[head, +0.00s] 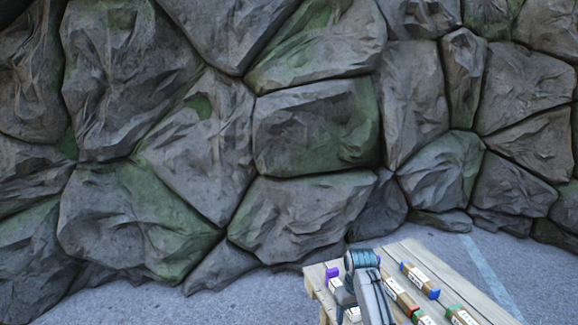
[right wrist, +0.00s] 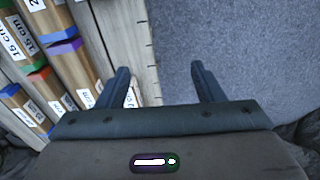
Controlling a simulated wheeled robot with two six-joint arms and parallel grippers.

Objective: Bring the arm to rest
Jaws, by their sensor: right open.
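The fingers point over the table's edge and the grey ground. My left gripper is not in view.
The wooden table (head: 400,252) carries several labelled wooden blocks with coloured ends, among them a blue-ended one (head: 420,279). In the right wrist view the blocks (right wrist: 70,70) lie left of the fingers. Grey ground (right wrist: 235,50) is clear beside the table. A rock wall (head: 315,125) stands behind.

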